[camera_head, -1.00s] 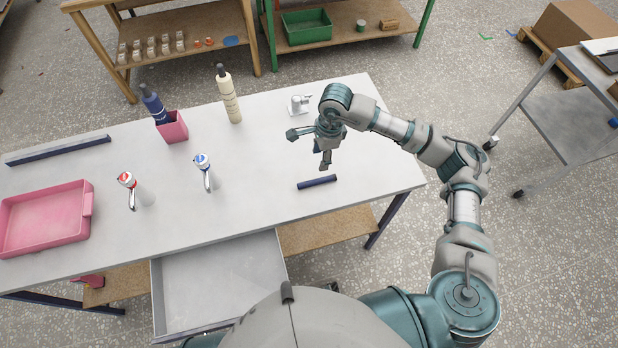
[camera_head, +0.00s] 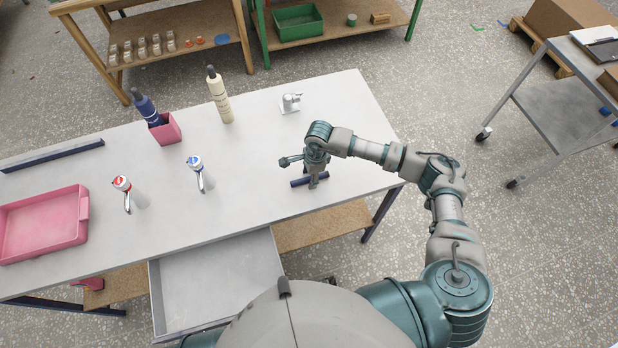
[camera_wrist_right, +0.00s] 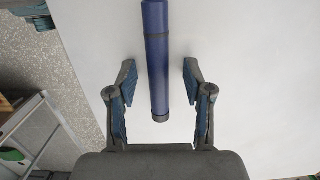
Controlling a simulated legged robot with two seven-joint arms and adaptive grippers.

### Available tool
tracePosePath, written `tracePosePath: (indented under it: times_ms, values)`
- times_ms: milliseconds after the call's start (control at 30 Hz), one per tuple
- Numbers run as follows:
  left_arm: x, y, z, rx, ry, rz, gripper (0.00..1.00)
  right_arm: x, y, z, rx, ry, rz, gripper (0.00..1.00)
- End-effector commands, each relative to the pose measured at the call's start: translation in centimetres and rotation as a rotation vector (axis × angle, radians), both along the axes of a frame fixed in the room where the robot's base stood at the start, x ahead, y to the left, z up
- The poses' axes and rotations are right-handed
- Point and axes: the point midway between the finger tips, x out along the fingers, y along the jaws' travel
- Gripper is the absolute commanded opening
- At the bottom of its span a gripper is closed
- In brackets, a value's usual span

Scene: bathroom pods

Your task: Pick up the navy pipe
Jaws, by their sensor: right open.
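The navy pipe (camera_head: 299,181) lies on the white table (camera_head: 250,210) near its right front part, partly hidden by my right gripper (camera_head: 302,172) in the head view. In the right wrist view the navy pipe (camera_wrist_right: 157,60) runs lengthwise from the top edge down between the two fingers of my right gripper (camera_wrist_right: 159,85). The fingers are open, with a gap on each side of the pipe, not visibly touching it. My left gripper is not in view.
A metal faucet (camera_head: 290,103) stands behind the gripper. Red-topped (camera_head: 123,190) and blue-topped (camera_head: 198,170) taps, a pink tray (camera_head: 82,235), a pink holder with a navy bottle (camera_head: 146,110) and a cream bottle (camera_head: 220,97) stand left. An open drawer (camera_head: 225,285) juts out in front.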

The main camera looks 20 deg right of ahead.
Motion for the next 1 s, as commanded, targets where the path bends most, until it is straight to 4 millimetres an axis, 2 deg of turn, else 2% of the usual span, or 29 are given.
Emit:
tracePosePath:
  times_ms: [100,300,733,867,1000]
  values:
    - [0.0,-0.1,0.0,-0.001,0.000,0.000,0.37,0.0,0.1,0.0,-0.001,0.000,0.000,0.51]
    - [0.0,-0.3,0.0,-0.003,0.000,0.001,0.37,0.0,0.2,0.1,-0.002,0.000,0.001,0.01]
    - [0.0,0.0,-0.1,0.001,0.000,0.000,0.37,0.0,0.1,0.4,-0.001,-0.001,0.000,0.00]
    - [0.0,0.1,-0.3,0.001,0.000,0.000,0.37,0.0,0.1,1.3,-0.001,-0.001,0.001,0.00]
    - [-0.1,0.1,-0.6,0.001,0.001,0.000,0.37,0.1,0.1,3.1,-0.001,-0.002,0.001,0.00]
